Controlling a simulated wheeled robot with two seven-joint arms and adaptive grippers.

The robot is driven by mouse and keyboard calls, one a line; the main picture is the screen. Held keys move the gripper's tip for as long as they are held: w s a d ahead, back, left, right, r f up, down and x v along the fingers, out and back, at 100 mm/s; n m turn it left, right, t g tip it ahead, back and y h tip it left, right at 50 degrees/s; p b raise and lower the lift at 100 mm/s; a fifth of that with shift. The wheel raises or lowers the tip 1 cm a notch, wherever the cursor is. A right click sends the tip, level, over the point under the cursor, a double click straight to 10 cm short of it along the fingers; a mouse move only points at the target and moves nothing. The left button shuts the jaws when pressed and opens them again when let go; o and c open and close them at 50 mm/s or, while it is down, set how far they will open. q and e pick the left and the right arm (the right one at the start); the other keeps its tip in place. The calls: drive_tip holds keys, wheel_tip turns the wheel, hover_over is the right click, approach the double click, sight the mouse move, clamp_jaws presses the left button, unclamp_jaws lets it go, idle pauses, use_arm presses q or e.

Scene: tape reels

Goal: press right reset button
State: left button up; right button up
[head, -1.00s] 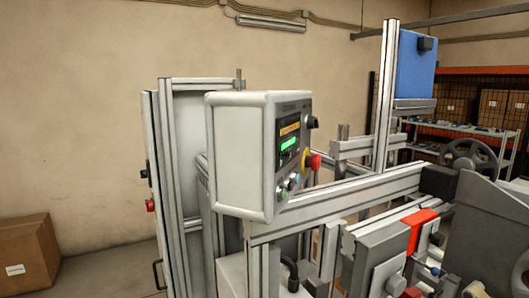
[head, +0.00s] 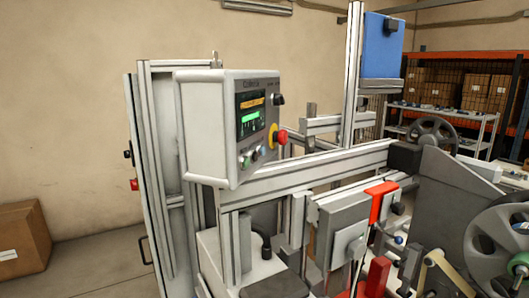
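A white control box (head: 205,130) is mounted on the machine's aluminium frame, left of centre in the head view. Its dark front panel (head: 262,92) faces right and is seen at a slant. The panel carries a lit green screen (head: 250,117), a black knob (head: 278,99) and a red emergency button on a yellow base (head: 281,137). A row of small buttons (head: 253,157) sits low on the panel, with white and green ones among them. I cannot tell which is the right reset button. Neither gripper shows in the view.
Aluminium rails (head: 320,170) run right from the box. Reels (head: 497,250), a red block (head: 381,200) and grey plates (head: 340,222) crowd the right front. A cardboard box (head: 22,240) stands on the floor at left. Shelving (head: 455,122) stands at the back right.

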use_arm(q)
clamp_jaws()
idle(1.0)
